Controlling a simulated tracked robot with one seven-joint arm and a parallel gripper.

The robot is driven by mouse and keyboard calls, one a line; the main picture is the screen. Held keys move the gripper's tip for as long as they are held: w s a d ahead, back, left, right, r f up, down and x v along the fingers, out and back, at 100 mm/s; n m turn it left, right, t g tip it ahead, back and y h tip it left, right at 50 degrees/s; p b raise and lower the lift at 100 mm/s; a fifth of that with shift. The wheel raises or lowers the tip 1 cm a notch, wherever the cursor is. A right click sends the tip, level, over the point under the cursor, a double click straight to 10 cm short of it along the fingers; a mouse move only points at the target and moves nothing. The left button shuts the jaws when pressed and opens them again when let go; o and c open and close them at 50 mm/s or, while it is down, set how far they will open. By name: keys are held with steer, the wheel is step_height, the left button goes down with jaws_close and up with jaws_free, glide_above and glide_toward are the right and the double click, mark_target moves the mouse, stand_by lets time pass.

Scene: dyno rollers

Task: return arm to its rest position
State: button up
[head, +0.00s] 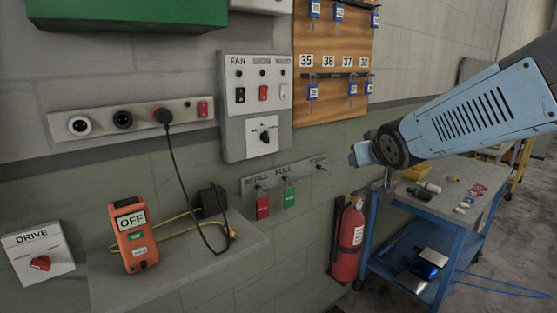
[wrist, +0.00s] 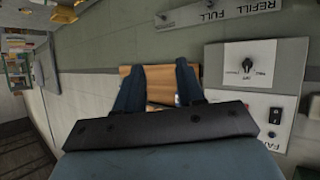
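My pale blue arm (head: 470,108) reaches in from the right edge in the head view, in front of the wall and above the blue cart. Its far end is foreshortened there, and I cannot make out the fingers. In the wrist view my gripper (wrist: 157,68) shows two dark blue fingers standing well apart. Nothing is held between them. The wooden key board (wrist: 157,76) shows in the gap, beyond the fingertips. The same board (head: 335,45) hangs on the wall in the head view.
A switch panel (head: 252,100), a socket strip (head: 140,118) and a tag rail (head: 285,175) are on the wall. A shelf (head: 190,262) bears an orange meter (head: 133,235) and a black plug adapter (head: 212,198). A fire extinguisher (head: 348,240) stands beside the cart (head: 460,215).

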steer(key=s+d+f+m+g, duration=0.1)
steer(key=s+g, duration=0.2)
steer(key=s, duration=0.7)
steer(key=s+d+f+m+g, duration=0.1)
steer(key=s+d+f+g, duration=0.1)
steer(key=s, duration=0.8)
steer(key=shift+s+g+h, duration=0.2)
steer(key=shift+g+h, duration=0.1)
steer(key=shift+g, duration=0.6)
steer(key=shift+d, duration=0.1)
